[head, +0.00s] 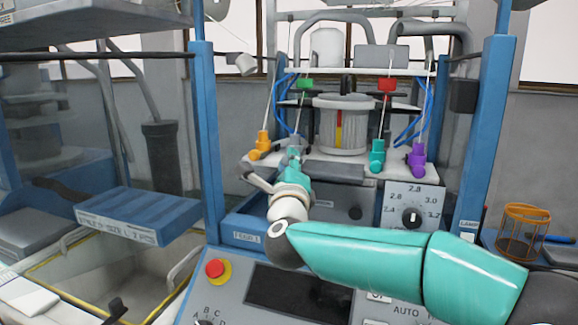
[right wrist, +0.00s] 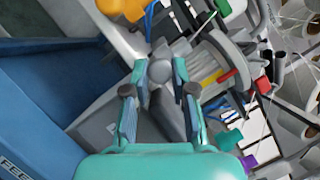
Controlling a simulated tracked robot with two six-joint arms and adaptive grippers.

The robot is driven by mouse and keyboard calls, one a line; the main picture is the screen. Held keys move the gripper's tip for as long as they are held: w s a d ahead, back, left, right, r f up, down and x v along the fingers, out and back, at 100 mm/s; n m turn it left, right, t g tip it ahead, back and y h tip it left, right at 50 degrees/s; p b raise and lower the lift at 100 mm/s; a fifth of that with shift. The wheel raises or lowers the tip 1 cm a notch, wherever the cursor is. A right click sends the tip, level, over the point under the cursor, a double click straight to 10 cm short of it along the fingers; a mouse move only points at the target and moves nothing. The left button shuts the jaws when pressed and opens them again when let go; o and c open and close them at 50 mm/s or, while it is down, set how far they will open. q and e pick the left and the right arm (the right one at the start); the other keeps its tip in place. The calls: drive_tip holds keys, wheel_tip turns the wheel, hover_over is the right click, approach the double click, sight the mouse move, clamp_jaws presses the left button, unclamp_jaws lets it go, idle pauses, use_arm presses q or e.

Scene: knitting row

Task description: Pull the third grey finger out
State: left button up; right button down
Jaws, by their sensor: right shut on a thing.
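My right gripper (head: 294,168) reaches in over the machine's front and is shut on the grey finger (right wrist: 160,71). In the right wrist view its rounded grey end sits between the two teal fingertips (right wrist: 164,72). In the head view the gripper largely hides the grey finger. It stands on a pale plate (head: 263,181) between an orange finger (head: 261,146) on the left and a teal finger (head: 377,155) on the right. A purple finger (head: 416,160) is farther right. My left gripper is not in view.
A grey ribbed cylinder (head: 342,128) stands behind the fingers. Blue posts (head: 207,140) rise on both sides of the machine. Below is a control panel with a red button (head: 215,269) and a dial (head: 411,217). An orange wire basket (head: 522,232) stands at the right.

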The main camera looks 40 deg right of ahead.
drive_tip(key=shift+s+a+f+b, duration=0.1)
drive_tip(key=shift+s+a+b, duration=0.15)
drive_tip(key=shift+a, duration=0.3)
drive_tip(key=shift+s+a+f+b, duration=0.15)
drive_tip(key=shift+s+a, duration=0.1)
drive_tip(key=shift+a, duration=0.3)
drive_tip(key=shift+w, duration=0.1)
drive_tip(key=c, duration=1.2)
unclamp_jaws()
drive_tip(key=shift+c, duration=0.2)
drive_tip(key=shift+o, duration=1.3)
drive_tip(key=shift+a+r, duration=0.1)
drive_tip(key=shift+r, duration=0.05)
drive_tip(key=shift+o, duration=0.2)
drive_tip(key=shift+s, duration=0.2)
drive_tip(key=v, duration=1.1)
drive_tip(key=shift+s+a+f, duration=0.2)
drive_tip(key=shift+s, duration=0.1)
drive_tip(key=shift+w, duration=0.1)
